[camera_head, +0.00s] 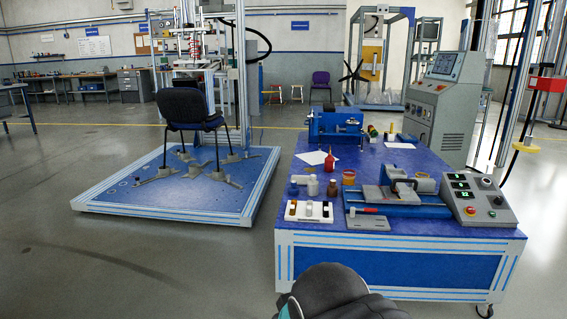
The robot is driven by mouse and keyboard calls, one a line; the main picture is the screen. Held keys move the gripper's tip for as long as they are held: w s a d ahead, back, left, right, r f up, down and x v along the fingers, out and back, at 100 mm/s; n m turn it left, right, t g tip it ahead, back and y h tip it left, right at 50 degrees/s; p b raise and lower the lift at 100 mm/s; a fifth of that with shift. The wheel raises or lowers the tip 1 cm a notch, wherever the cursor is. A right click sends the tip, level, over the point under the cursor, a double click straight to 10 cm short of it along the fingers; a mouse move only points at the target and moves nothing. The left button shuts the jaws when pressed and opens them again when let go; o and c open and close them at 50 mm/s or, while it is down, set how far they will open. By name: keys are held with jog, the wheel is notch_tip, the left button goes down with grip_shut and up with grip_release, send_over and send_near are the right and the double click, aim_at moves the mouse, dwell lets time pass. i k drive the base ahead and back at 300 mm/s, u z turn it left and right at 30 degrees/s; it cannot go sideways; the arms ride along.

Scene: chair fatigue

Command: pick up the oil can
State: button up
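The oil can seems to be the small red can with a thin pointed spout (329,161). It stands upright on the blue top of the workbench (430,165), right of centre. White paper (312,158) lies just left of it. A dark rounded part of my own arm shows at the bottom edge, in front of the bench. My gripper's fingers are not in view, so whether it is open or shut does not show.
Near the can stand a brown bottle (332,188), a white bottle (313,185) and an orange-yellow jar (349,177). A blue vise (335,122) stands behind. A clamp fixture and a control box (478,198) are to the right. Left is a chair on a blue test platform (150,208).

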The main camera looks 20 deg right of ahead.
aim_at(328, 164)
jog(key=u, duration=0.6)
jog(key=i, duration=2.5)
jog(key=z, duration=1.35)
jog(key=i, duration=0.85)
jog(key=z, duration=0.9)
